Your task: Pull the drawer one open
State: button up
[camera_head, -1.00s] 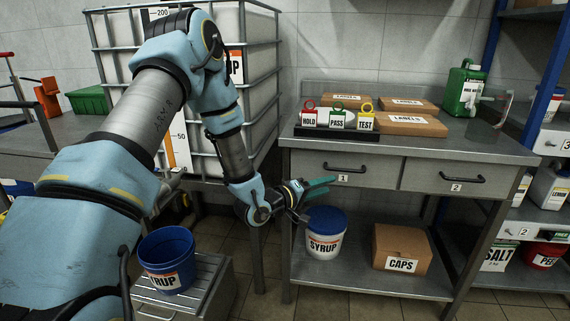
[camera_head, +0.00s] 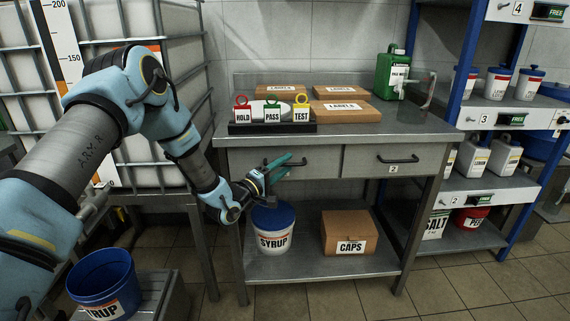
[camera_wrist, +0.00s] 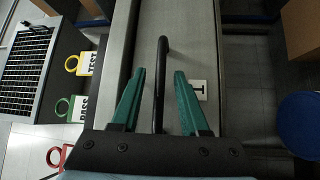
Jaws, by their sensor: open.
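Drawer one (camera_head: 322,162) is the left grey drawer under the metal worktop. Its front looks level with drawer two (camera_head: 366,162), so it appears shut. My gripper (camera_head: 287,164) is at its front, with green fingers covering much of its handle in the head view. In the wrist view, the black bar handle (camera_wrist: 161,62) runs between the two open fingers of my gripper (camera_wrist: 159,74), with gaps on both sides. The number 1 label (camera_wrist: 199,90) shows beside the right finger. I cannot tell how far the fingers reach past the bar.
A sign stand (camera_head: 272,126) and several label boxes (camera_head: 340,111) are on the worktop. The syrup bucket (camera_head: 273,229) and caps box (camera_head: 349,233) stand on the lower shelf. An open blue bucket (camera_head: 105,285) is at lower left. Floor in front of the bench is clear.

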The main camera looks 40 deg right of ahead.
jog(key=shift+d, duration=0.3)
grip_shut()
dwell(1.3)
